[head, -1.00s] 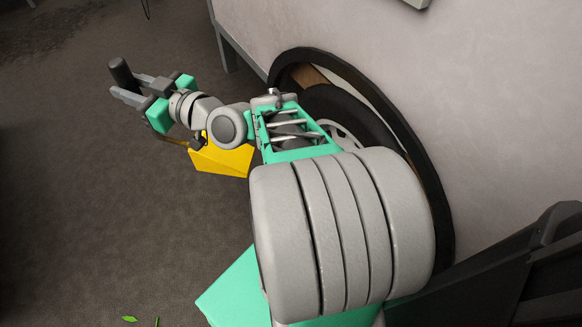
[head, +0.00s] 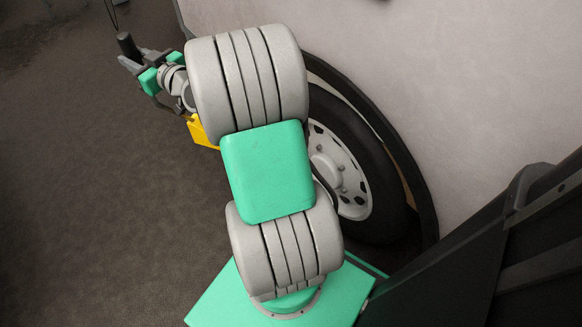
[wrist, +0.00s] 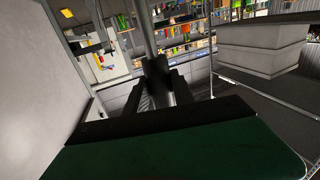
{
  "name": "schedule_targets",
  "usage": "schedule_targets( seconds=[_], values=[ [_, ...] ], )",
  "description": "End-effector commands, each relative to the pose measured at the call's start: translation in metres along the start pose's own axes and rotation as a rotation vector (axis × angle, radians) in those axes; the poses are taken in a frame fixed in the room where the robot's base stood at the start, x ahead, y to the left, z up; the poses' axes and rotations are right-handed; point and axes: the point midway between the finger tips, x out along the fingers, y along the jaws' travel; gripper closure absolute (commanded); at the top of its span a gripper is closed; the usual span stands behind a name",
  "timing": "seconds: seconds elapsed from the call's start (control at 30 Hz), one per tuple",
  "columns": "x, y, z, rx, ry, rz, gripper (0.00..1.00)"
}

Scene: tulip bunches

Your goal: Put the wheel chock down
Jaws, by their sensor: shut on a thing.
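The yellow wheel chock (head: 203,132) shows at the upper left of the head view, partly hidden behind my arm. My gripper (head: 131,58) is at the far upper left, shut on a dark upright cylinder (head: 127,44) that looks like the chock's handle. The join between cylinder and chock is hidden by my wrist. In the wrist view my gripper (wrist: 158,72) is shut around a grey rod (wrist: 147,30). I cannot tell whether the chock touches the floor.
A vehicle wheel (head: 345,165) sits in the arch of a pale body panel (head: 450,80) on the right, close beside my arm. The dark floor (head: 80,200) on the left is clear. The wrist view shows stocked shelves (wrist: 190,30) in the distance.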

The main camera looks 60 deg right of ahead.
Motion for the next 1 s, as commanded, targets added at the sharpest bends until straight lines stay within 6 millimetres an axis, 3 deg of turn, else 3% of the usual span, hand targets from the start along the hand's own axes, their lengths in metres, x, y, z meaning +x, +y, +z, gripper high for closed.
schedule_targets(
  seconds=[0.3, 0.5, 0.8, 1.0],
  values=[
    [0.057, 0.129, 0.083, -0.006, 0.001, 0.218, 1.0],
    [0.074, 0.198, 0.146, -0.007, 0.002, 0.341, 1.0],
    [0.076, 0.269, 0.238, -0.01, 0.001, 0.485, 1.0],
    [0.07, 0.294, 0.28, -0.011, 0.002, 0.544, 1.0]
  ],
)
